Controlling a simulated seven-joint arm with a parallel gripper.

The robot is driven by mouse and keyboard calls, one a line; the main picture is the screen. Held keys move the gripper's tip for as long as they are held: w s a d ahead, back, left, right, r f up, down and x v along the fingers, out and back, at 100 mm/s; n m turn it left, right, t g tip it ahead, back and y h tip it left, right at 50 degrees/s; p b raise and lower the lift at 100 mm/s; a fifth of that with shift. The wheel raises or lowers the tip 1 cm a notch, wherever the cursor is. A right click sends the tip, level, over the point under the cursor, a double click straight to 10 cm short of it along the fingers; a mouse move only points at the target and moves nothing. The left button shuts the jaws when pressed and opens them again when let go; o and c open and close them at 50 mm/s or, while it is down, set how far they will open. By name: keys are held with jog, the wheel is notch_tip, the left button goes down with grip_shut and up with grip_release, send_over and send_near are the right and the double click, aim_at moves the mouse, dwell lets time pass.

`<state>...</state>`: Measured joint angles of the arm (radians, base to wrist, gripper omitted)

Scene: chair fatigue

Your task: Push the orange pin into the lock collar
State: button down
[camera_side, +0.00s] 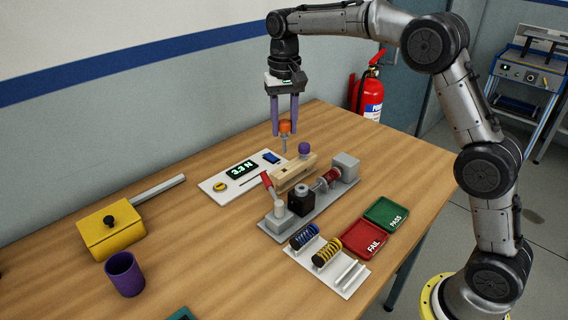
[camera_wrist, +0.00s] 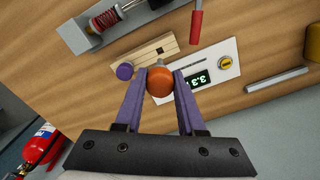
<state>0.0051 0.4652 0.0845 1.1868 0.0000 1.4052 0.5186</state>
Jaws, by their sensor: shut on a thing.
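The orange pin (camera_side: 285,126) has a round orange head and a thin grey shank that points down. My gripper (camera_side: 285,122) has purple fingers and is shut on the pin's head, holding it upright above the table behind the wooden block. In the wrist view the orange head (camera_wrist: 160,84) sits between the two fingertips (camera_wrist: 160,80). A black block (camera_side: 301,199) with a round opening on top, perhaps the lock collar, stands on the grey test fixture (camera_side: 318,207). The pin is apart from it, up and to its left in the side view.
A wooden block (camera_side: 286,181) holds a purple-headed pin (camera_side: 304,148) and shows an open slot. A red-handled lever (camera_side: 267,181) rises beside the fixture. A white panel with a 3.3 N readout (camera_side: 242,169), spring rack (camera_side: 343,272), red tray (camera_side: 362,238) and green tray (camera_side: 384,213) surround it.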

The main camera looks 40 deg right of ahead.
jog(key=shift+s+f, duration=0.1)
jog(key=s+a+r, duration=0.4)
jog(key=s, duration=0.5)
jog(key=shift+s+r, duration=0.15)
jog(key=shift+f, duration=2.9)
jog(key=shift+f, duration=2.8)
jog(key=shift+c, duration=2.2)
grip_release()
